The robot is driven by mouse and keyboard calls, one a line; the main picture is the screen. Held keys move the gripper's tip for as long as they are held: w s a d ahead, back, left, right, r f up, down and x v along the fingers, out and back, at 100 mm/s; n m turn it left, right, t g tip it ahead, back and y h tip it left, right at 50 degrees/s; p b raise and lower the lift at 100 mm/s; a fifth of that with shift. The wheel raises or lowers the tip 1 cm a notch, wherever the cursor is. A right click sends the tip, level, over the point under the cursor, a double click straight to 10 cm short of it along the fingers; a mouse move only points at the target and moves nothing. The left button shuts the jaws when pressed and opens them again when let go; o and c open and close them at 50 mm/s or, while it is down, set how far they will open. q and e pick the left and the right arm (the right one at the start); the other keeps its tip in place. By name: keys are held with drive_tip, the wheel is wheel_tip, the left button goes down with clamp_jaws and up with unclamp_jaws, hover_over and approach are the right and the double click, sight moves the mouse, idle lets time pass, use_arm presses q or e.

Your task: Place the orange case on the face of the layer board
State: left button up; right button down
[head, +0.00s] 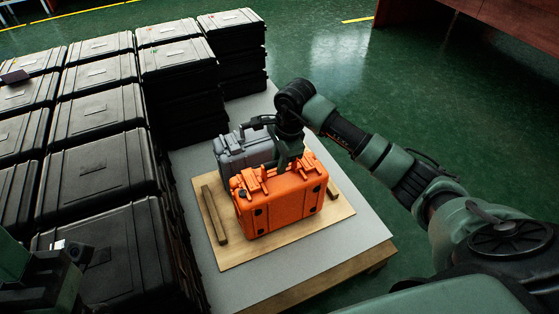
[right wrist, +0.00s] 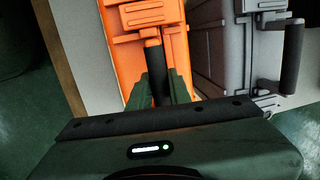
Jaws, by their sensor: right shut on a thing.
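The orange case (head: 285,205) stands upright over the tan layer board (head: 232,256), beside a grey case (head: 243,150). Whether its underside touches the board or hovers just above I cannot tell. My right gripper (head: 291,157) is above the orange case, shut on its handle. In the right wrist view the fingers (right wrist: 160,88) close around the dark handle bar, with the orange case (right wrist: 178,55) behind it and the grey case (right wrist: 220,50) to the right. My left gripper (head: 60,268) shows only partly at the lower left, dark, its jaws unclear.
A wooden strip (head: 214,215) lies along the board's left side, and another (head: 332,188) shows at the right. The board lies on a pale grey tabletop (head: 345,240). Stacked black cases (head: 105,125) crowd the left. Green floor is open at the right and behind.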

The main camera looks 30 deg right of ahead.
drive_tip(key=c, duration=1.3)
unclamp_jaws()
